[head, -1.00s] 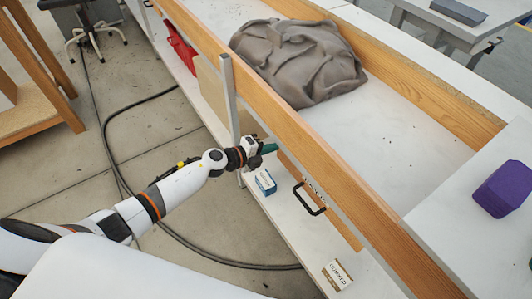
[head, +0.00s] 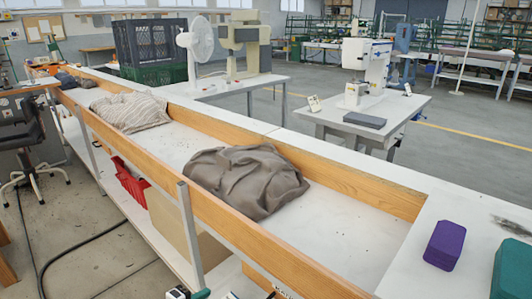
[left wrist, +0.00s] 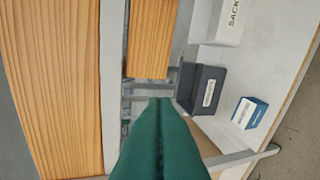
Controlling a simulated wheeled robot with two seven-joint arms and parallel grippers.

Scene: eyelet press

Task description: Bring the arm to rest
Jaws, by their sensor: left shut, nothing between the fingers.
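My left gripper (head: 200,294) shows only in part at the bottom edge of the head view, by the outer side of the wooden trough wall (head: 150,150). Its green fingers also show in the left wrist view (left wrist: 160,120). They are shut together and hold nothing. In that view they point towards the wooden boards and the white lower shelf. The rest of my left arm is below the head view. My right gripper is not in view.
A grey cloth heap (head: 247,180) and a striped cloth (head: 130,111) lie in the trough. A purple block (head: 445,245) and a teal block (head: 512,270) are at the right. A metal post (head: 190,235) stands near my gripper. The shelf holds a blue box (left wrist: 249,112) and a dark box (left wrist: 202,90).

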